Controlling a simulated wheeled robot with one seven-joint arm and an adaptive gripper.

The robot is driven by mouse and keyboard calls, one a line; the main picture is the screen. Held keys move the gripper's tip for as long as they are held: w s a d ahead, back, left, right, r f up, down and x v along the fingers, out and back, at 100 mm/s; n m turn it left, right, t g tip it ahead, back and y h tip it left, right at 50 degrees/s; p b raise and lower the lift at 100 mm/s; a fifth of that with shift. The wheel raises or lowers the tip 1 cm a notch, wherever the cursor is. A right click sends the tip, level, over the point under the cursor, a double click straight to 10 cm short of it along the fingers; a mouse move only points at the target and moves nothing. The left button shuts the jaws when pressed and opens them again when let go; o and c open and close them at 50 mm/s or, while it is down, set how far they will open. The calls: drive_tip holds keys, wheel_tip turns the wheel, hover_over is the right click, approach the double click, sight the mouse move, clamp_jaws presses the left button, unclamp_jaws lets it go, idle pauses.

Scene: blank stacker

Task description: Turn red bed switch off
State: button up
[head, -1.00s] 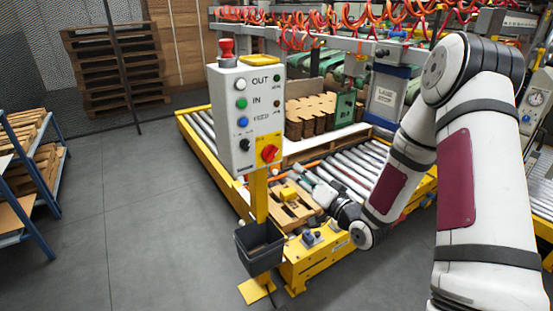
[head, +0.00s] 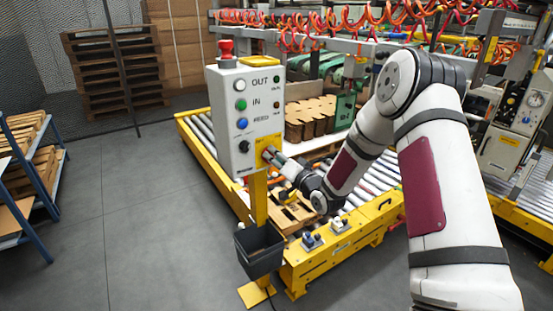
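The control box (head: 232,125) is a pale grey case on a yellow post. It carries several buttons on its left face and a yellow plate (head: 264,143) at the lower part of its right face. My gripper (head: 270,155) is at this yellow plate, its tip covering the spot where the red rotary switch sits. The switch is hidden now, so its position cannot be seen. The fingers are too small and covered to tell whether they are open or shut, or whether they touch the switch.
A red mushroom button (head: 226,48) stands on top of the box. A dark bin (head: 259,250) hangs on the post below. The roller conveyor (head: 372,180) with its yellow frame lies behind my arm. Grey floor (head: 130,225) is clear at the left.

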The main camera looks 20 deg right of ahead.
clamp_jaws()
drive_tip(key=shift+n, duration=0.4)
drive_tip(key=n+b, duration=0.2)
drive_tip(key=n, duration=0.1)
drive_tip(key=shift+a, duration=0.1)
drive_tip(key=n+b, duration=1.4)
drive_tip(key=shift+s+a+f, duration=0.1)
drive_tip(key=shift+a, duration=0.2)
drive_tip(key=shift+b, duration=0.45)
